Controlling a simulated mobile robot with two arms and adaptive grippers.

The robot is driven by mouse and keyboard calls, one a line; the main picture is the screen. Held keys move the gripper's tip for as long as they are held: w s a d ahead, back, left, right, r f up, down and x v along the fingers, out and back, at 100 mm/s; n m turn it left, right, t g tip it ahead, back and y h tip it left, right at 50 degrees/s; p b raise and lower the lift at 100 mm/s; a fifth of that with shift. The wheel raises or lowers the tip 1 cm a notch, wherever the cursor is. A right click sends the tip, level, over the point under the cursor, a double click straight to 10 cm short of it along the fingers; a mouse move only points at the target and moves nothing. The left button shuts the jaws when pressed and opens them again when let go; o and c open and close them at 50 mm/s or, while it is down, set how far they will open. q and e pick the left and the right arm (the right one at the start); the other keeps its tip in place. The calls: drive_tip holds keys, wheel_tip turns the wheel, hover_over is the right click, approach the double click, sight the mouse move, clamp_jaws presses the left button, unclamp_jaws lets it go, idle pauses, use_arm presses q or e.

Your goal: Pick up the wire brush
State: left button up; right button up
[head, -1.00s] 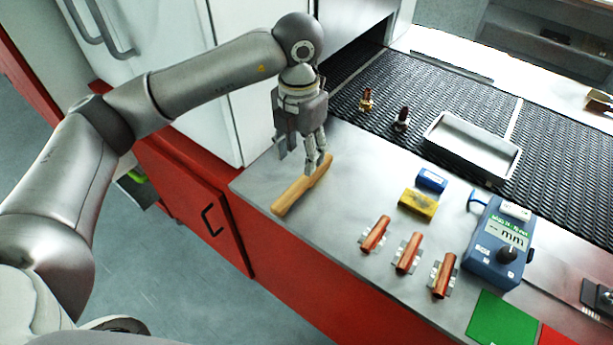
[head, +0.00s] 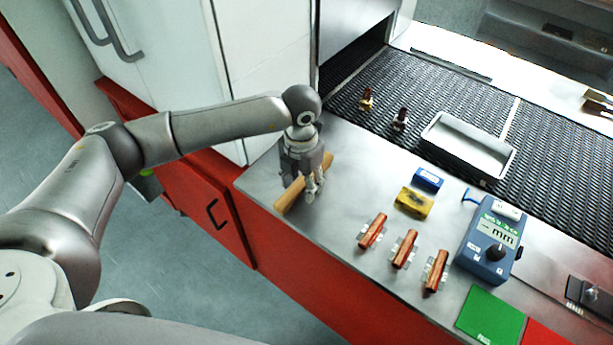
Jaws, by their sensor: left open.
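The wire brush (head: 289,196) shows as a long tan wooden bar lying at a slant on the metal counter, near its left end. My left gripper (head: 312,190) is open and points down over the brush's middle and upper part. Its fingers hide part of the brush, and the upper end shows just to the right of the gripper. I cannot tell whether the fingers touch the brush. The bristles cannot be made out. My right gripper is not in view.
A blue block (head: 428,179), a yellow block (head: 414,203), several copper-coloured cylinders in holders (head: 404,249) and a blue meter (head: 489,240) stand to the right. A grey tray (head: 467,145) and two small fittings (head: 401,119) rest on the mesh belt (head: 540,165). A green pad (head: 490,314) lies in front.

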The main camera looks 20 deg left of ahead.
sight(302, 181)
use_arm(q)
clamp_jaws()
drive_tip(key=shift+r, duration=0.2)
drive_tip(key=shift+w+r, duration=0.1)
drive_tip(key=shift+r, duration=0.15)
wheel_tip(302, 181, up, 2)
drive_tip(key=shift+r+b, duration=0.15)
drive_tip(key=shift+b, duration=0.35)
drive_tip(key=s+d+r+b, duration=0.2)
drive_tip(key=s+r, duration=0.3)
drive_tip(key=s, duration=0.1)
drive_tip(key=s+d+r+b, duration=0.2)
drive_tip(key=s+r+b, duration=0.1)
drive_tip(key=s+r, duration=0.2)
drive_tip(key=s, duration=0.2)
drive_tip(key=shift+s, duration=0.3)
